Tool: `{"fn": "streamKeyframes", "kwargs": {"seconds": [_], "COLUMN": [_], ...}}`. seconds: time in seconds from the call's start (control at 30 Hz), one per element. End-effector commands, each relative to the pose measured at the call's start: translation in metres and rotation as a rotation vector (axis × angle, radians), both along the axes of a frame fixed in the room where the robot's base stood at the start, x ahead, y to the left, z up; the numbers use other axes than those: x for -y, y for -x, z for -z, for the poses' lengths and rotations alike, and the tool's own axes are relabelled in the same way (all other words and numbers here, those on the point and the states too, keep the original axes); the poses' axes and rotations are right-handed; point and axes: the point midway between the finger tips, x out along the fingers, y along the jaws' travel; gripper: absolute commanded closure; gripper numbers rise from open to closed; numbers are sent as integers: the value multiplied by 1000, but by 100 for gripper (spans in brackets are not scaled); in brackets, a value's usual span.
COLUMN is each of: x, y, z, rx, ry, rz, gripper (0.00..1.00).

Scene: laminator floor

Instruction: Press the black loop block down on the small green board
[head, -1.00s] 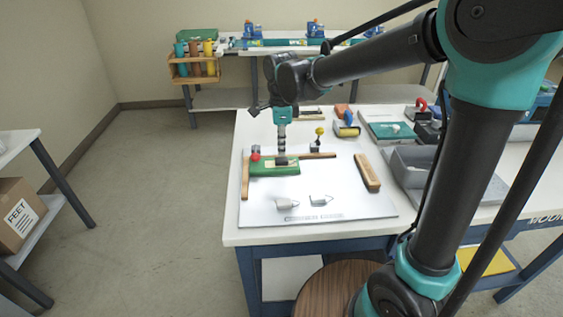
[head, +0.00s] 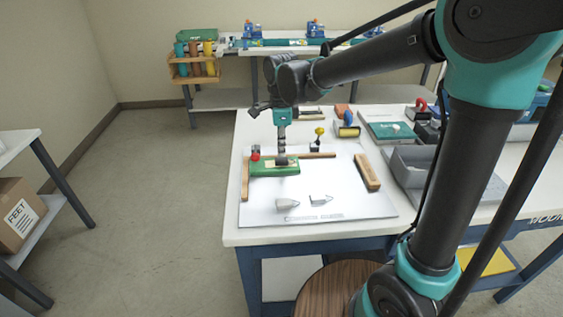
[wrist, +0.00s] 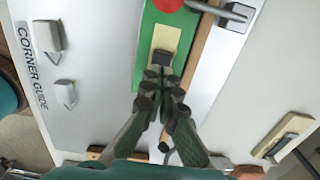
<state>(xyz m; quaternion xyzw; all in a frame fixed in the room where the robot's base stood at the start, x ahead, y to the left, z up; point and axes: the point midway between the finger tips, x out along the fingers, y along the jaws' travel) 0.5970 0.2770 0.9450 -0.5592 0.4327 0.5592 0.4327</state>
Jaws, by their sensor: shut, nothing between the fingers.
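The small green board (head: 262,171) lies flat on the white plate in the head view, against wooden strips on its left and far sides. It also shows at the top of the wrist view (wrist: 146,45), with a cream label (wrist: 168,34) on it. The black loop block (head: 282,161) sits on the board's far right part; its dark end shows in the wrist view (wrist: 161,57) just beyond my fingertips. My gripper (wrist: 158,80) is shut and empty, pointing down right over the block. I cannot tell whether the tips touch it; they hide part of it.
A red-topped clamp (head: 255,156) stands at the board's left end. A yellow-knobbed piece (head: 319,136) stands behind the far strip. A loose wooden block (head: 367,172) and two grey pointed pieces (head: 321,200) lie on the plate. A grey bin (head: 410,170) stands right.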

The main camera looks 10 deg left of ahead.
Motion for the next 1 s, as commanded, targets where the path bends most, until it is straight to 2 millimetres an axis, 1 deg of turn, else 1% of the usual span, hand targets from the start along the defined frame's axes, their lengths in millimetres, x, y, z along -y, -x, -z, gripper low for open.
{"fn": "streamKeyframes", "kwargs": {"seconds": [1.0], "x": [0], "y": [0], "z": [16], "rx": [0], "ry": [0], "rz": [0], "gripper": [100]}}
